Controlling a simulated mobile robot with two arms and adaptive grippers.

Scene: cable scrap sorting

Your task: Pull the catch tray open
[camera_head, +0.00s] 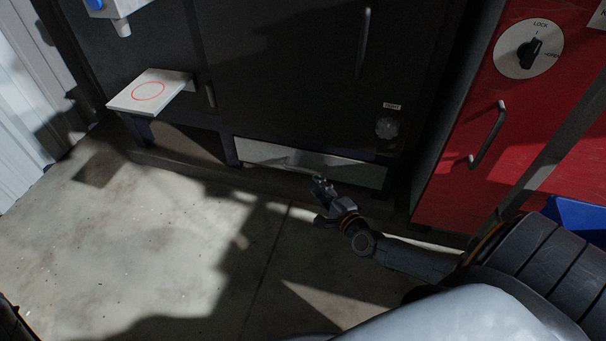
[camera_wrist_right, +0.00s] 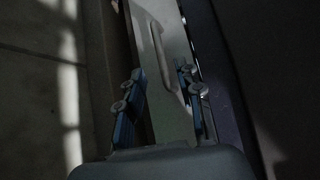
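The catch tray (camera_head: 350,172) is a light grey, low, wide front at the foot of the dark machine. It looks flush with the machine. Its bar handle (camera_head: 292,162) runs along the front; the handle (camera_wrist_right: 158,50) also shows in the right wrist view. My right gripper (camera_head: 321,186) is at the tray front, near the right part of the handle. In the wrist view the two blue-padded fingers of this gripper (camera_wrist_right: 161,82) stand apart, with the tray front and handle between them in the picture. I cannot tell whether they touch the handle. My left gripper is not in view.
A red cabinet (camera_head: 457,190) with a bar handle and a lock dial stands to the right. A pale shelf (camera_head: 130,101) with a red ring juts out at left. A blue bin (camera_head: 578,218) is at far right. The concrete floor (camera_head: 170,230) before the tray is clear.

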